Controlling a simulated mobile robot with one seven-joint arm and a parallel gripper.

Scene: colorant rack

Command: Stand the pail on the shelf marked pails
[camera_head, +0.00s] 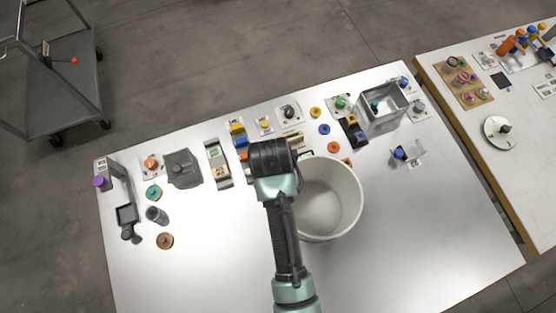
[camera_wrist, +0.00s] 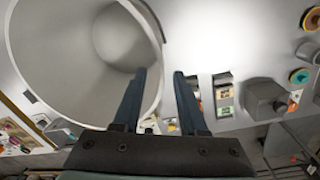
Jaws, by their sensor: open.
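A large white, open-topped pail (camera_head: 330,208) stands upright on the metal table, right beside my arm. In the wrist view the pail (camera_wrist: 50,65) fills the left side, with its open mouth showing. My gripper (camera_wrist: 160,76) is open at the pail's near right wall. One finger overlaps the pail's inside and the other is outside it, so the rim appears to run between them. I cannot tell whether either finger touches it. In the head view my wrist hides the fingers. I cannot make out a shelf marked pails in either view.
Small coloured knobs, blocks and a grey box (camera_head: 183,168) line the table's back edge. A square metal bin (camera_head: 398,112) stands at the back right. The table's front (camera_head: 420,240) is clear. A second table (camera_head: 530,170) is at right, a grey cart (camera_head: 62,85) at upper left.

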